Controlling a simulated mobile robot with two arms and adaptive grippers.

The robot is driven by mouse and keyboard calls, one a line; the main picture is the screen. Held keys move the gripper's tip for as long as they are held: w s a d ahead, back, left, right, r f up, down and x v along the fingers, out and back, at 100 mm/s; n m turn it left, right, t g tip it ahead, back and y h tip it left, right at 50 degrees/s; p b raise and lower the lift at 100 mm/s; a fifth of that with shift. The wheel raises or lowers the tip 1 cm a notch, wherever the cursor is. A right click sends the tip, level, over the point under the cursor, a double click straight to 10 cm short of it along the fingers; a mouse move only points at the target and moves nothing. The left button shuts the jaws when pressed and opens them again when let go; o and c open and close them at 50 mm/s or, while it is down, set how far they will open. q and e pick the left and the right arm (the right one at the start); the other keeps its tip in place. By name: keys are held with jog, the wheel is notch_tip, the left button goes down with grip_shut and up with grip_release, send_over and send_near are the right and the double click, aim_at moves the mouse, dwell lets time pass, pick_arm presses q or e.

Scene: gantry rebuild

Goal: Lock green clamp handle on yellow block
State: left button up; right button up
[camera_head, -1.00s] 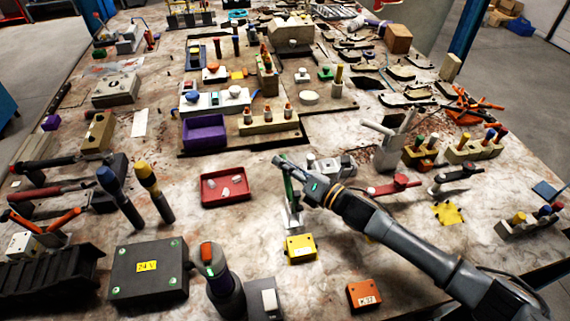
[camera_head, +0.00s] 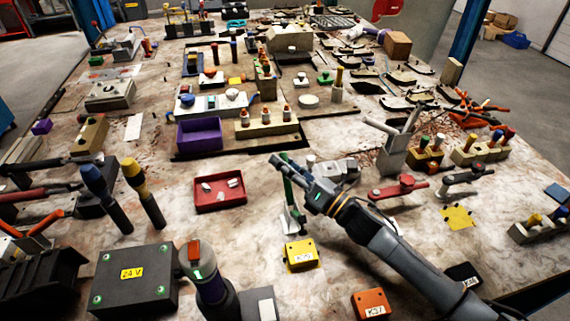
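The green clamp handle (camera_head: 288,190) stands nearly upright on a pale metal clamp (camera_head: 293,218), just behind the yellow block (camera_head: 300,255). I do not make out a left gripper.
A red tray (camera_head: 219,205) with pale pieces is left of the clamp. A red-handled clamp (camera_head: 398,188) is to the right. The black 24 V box (camera_head: 132,278), an upright red-topped grey device (camera_head: 204,277) and an orange block (camera_head: 371,304) are in front.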

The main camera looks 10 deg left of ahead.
jog(key=shift+d, duration=0.1)
jog(key=v, duration=1.2)
jog(key=shift+s, duration=0.1)
